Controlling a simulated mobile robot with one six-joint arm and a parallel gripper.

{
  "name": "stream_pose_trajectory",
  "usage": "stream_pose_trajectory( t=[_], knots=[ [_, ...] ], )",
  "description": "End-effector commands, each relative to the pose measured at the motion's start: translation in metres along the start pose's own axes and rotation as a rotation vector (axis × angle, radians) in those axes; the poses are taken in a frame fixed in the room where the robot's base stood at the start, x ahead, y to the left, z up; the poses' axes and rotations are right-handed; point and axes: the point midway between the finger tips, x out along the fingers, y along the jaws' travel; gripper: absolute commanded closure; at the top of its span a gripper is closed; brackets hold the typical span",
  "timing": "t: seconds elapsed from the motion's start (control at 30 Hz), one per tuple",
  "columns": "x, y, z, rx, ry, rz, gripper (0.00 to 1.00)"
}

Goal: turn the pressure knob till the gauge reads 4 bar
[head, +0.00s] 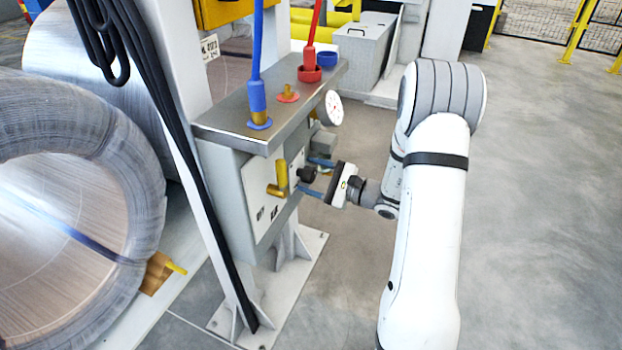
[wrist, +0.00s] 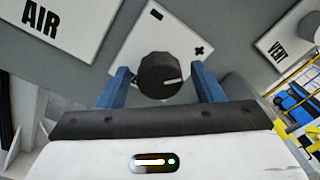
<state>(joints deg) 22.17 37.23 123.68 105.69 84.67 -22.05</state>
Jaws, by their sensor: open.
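The pressure knob (wrist: 160,76) is a black ribbed dial with a pale line, on a white plate (wrist: 186,32) marked minus and plus. In the wrist view my gripper (wrist: 163,80) is open, with one blue finger on each side of the knob; I cannot tell whether they touch it. In the head view the knob (head: 307,174) shows at the panel's right face, between the fingers of my gripper (head: 311,176). The round white gauge (head: 331,108) stands at the right end of the grey top plate; its reading is too small to tell.
A yellow valve handle (head: 280,184) sticks out left of the knob. Plates marked AIR (wrist: 42,20) and VENT (wrist: 284,42) flank it. Blue (head: 257,95) and red (head: 309,60) hose fittings stand on top. A large wrapped coil (head: 140,175) is at left. Open floor lies at right.

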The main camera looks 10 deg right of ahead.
Motion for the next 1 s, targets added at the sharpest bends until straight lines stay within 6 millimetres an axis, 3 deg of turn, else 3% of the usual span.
stream_pose_trajectory(
  t=[0.33,0.87,1.0],
  knots=[
    [0.0059,0.0003,0.0008,0.0,-0.001,0.002,0.4],
    [0.0063,0.0011,0.0011,0.001,-0.002,0.004,0.83],
    [0.0063,0.001,0.0013,0.007,-0.003,0.005,0.83]
  ],
)
